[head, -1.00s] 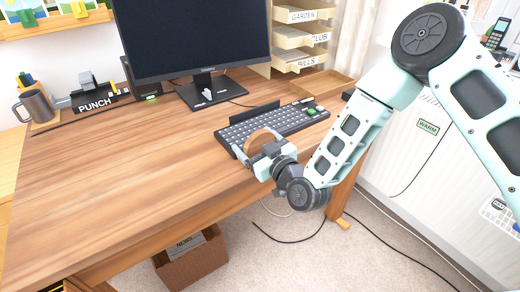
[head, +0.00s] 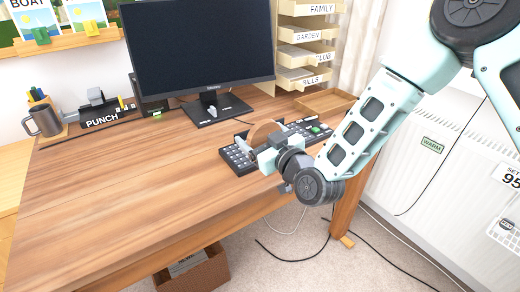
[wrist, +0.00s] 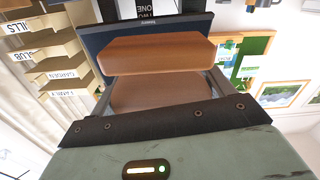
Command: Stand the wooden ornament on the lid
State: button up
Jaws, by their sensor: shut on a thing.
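The wooden ornament, a brown curved piece (head: 263,131), is held between the fingers of my gripper (head: 260,144). In the head view it appears over the black keyboard, its top edge curved. The gripper covers its lower part. In the wrist view the ornament (wrist: 155,57) fills the space between the fingers, with two brown wooden faces, one beyond the other. I cannot tell from these views whether it touches anything below. I cannot make out a lid in any view.
The keyboard (head: 240,158) lies near the desk's right front part. Behind it stand the monitor (head: 200,45), an open wooden tray (head: 325,102) and labelled shelves (head: 305,55). A mug (head: 45,120) and a punch (head: 103,112) are at left. The desk's left and middle (head: 130,180) are clear.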

jog(key=w+d+r+m+t+h+p, duration=0.25)
jog(key=d+h+p, duration=0.25)
jog(key=d, duration=1.1)
jog(key=w+d+r+m+t+h+p, duration=0.1)
jog(key=w+d+r+m+h+p, duration=0.25)
jog(key=d, duration=1.35)
jog(key=s+f+h, duration=0.1)
jog(key=s+f, duration=1.6)
jog(key=f, duration=0.1)
jog(key=shift+m+p, duration=0.3)
jog(key=shift+p, duration=0.1)
jog(key=shift+d+g+h, duration=0.15)
jog(key=shift+g+h, duration=0.1)
